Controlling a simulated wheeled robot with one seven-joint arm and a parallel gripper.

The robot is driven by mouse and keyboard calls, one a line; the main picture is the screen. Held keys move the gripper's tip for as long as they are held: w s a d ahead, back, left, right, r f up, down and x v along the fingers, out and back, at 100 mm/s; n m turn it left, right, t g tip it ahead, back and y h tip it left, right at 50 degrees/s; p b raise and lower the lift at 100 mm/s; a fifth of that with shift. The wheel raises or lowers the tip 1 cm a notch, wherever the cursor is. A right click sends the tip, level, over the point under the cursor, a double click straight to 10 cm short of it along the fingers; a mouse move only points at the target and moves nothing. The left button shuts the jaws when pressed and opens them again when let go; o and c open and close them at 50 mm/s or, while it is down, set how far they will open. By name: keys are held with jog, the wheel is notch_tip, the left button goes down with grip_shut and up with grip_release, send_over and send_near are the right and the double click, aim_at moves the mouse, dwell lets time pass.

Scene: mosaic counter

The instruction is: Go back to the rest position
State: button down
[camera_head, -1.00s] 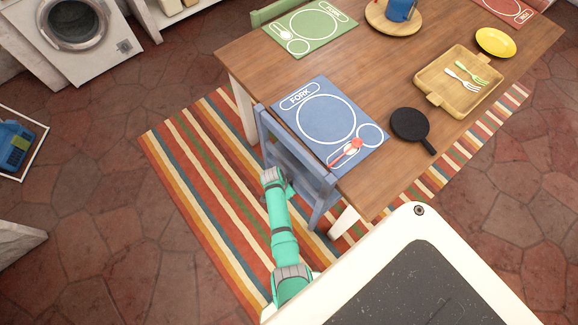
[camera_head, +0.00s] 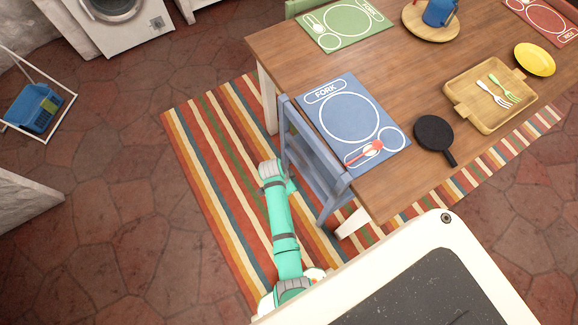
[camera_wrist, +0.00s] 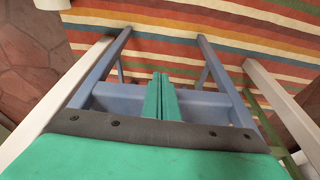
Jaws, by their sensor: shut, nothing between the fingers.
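My gripper (camera_wrist: 160,97) shows in the wrist view with its two green fingers pressed together and nothing between them. It points down over the blue chair (camera_wrist: 190,104), and the striped rug (camera_wrist: 180,45) lies beyond. In the head view my green arm stands left of the blue chair (camera_head: 318,170), which is at the near left side of the wooden table (camera_head: 290,45). The gripper's fingers are not clearly seen in the head view.
The table holds a blue placemat (camera_head: 328,122) with a red utensil (camera_head: 364,152), a black pan (camera_head: 434,133), a wooden tray (camera_head: 462,110) with two forks, and a yellow plate (camera_head: 535,59). A blue basket (camera_head: 35,112) stands far left. Stone floor (camera_head: 120,200) left of the rug is clear.

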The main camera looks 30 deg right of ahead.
jog(key=shift+v, duration=1.15)
jog(key=shift+w+a, duration=0.1)
jog(key=shift+a, duration=0.05)
jog(key=s+a+r+n+t+y, duration=0.1)
jog(key=s+a+r+n+t, duration=0.4)
jog(key=s+a+n+t, duration=0.45)
jog(key=s+a+r+n+t, duration=0.2)
jog(key=s+a+r, duration=0.1)
jog(key=r, duration=0.7)
jog(key=s+a+r+n+t+y, duration=0.1)
jog(key=s+a+r+n+t, duration=0.1)
jog(key=r, duration=0.8)
jog(key=s+a+r+n+t+y, duration=0.1)
jog(key=s+a+r+n, duration=0.3)
jog(key=r, duration=0.6)
jog(key=s+a+t, duration=0.1)
jog(key=s+a, duration=0.1)
jog(key=s, duration=0.1)
jog(key=shift+s, duration=0.2)
jog(key=shift+n, duration=0.25)
